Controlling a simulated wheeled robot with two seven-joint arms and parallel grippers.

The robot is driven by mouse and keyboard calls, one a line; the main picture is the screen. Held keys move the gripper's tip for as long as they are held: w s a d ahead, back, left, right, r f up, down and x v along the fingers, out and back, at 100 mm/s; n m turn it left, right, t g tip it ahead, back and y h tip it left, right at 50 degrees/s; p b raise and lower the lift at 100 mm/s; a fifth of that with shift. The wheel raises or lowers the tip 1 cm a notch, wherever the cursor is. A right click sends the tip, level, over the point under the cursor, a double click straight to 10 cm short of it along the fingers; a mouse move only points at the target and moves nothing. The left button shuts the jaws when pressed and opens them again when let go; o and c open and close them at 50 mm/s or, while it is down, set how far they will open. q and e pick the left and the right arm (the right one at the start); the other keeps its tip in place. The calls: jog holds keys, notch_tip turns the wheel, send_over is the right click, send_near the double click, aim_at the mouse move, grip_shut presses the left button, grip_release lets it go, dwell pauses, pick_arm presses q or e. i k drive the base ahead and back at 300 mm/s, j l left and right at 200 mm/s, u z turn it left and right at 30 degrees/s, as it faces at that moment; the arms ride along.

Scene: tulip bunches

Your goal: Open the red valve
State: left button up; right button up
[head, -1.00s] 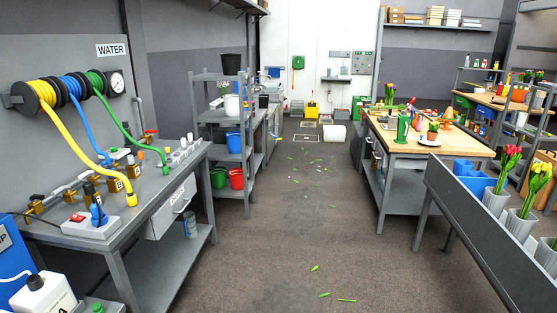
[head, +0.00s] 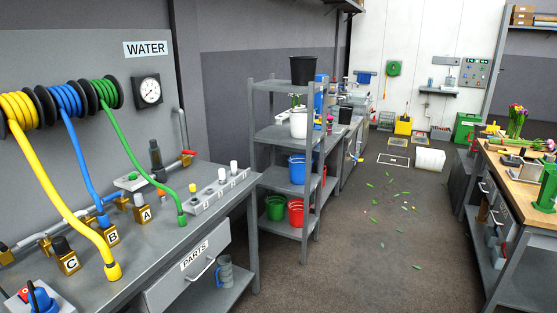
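A small red handle (head: 188,153) sits on the grey pipework at the back right of the water bench (head: 215,198), below the pressure gauge. It looks like the red valve, but it is too small to tell its setting. Brass blocks marked A (head: 145,211), B (head: 109,235) and C (head: 67,261) stand along the bench. Neither of my grippers shows in the head view.
Yellow (head: 65,198), blue (head: 83,165) and green hoses (head: 140,153) hang from wall reels over the bench. A grey shelf rack (head: 283,134) with buckets stands beyond it. The aisle floor (head: 400,270) is open, with scattered leaves. A wooden-topped bench (head: 520,190) stands right.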

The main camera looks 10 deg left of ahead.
aim_at(186, 151)
jog(key=i+j+u, duration=0.2)
jog(key=i+u, duration=0.5)
jog(key=i, duration=0.15)
jog(key=i+u, duration=0.35)
jog(key=i+z, duration=0.15)
jog(key=i, duration=0.2)
jog(key=i+u, duration=0.1)
jog(key=u, duration=1)
jog(key=i+l+u, duration=0.1)
jog(key=l+u, duration=0.8)
jog(key=l, duration=0.7)
jog(key=k+l+u, duration=0.1)
jog(key=l, duration=0.35)
